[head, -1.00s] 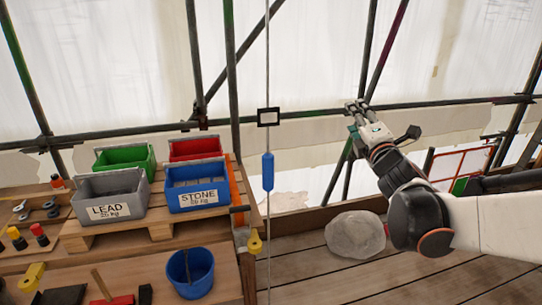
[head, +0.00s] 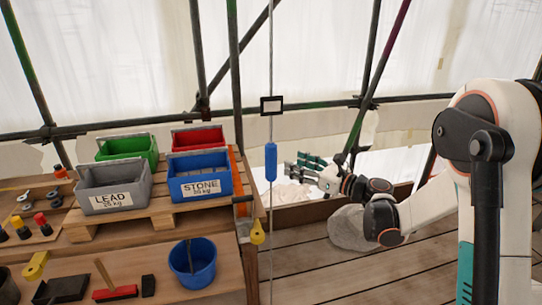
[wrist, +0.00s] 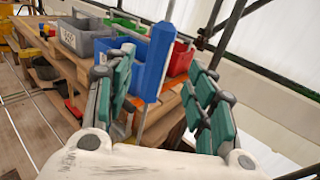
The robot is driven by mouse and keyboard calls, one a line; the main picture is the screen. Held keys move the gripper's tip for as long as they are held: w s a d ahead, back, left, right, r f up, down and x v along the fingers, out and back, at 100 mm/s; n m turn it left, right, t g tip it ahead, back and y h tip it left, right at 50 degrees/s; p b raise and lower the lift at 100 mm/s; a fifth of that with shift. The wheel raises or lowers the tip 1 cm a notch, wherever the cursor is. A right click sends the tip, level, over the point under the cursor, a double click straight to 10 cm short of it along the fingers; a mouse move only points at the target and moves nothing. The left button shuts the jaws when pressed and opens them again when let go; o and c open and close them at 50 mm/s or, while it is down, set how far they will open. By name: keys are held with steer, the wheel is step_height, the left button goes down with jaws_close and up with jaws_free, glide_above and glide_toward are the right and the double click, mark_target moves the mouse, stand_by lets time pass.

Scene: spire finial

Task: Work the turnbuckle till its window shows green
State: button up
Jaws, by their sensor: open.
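The turnbuckle (head: 270,161) is a blue sleeve on a thin upright rod in the middle of the head view. It also shows in the wrist view (wrist: 154,62), upright in line with the gap between my fingers. A black-framed pale plate (head: 271,106) is on the rod above it; I see no green in it. My gripper (head: 300,165) is open and empty just right of the sleeve, its green-padded fingers pointing at it. In the head view a small gap shows between fingertips and sleeve. Whether the tips reach around it is not clear.
Left, a wooden bench carries a grey LEAD bin (head: 112,187), a blue STONE bin (head: 199,177), a green bin (head: 128,147) and a red bin (head: 198,138). A blue bucket (head: 193,262) stands lower. A pale boulder (head: 347,230) lies on the planks behind my arm. Scaffold poles stand behind.

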mark_target(275, 155)
steer(key=b+x, duration=0.2)
steer(key=x, duration=0.9)
steer(key=c, duration=1.1)
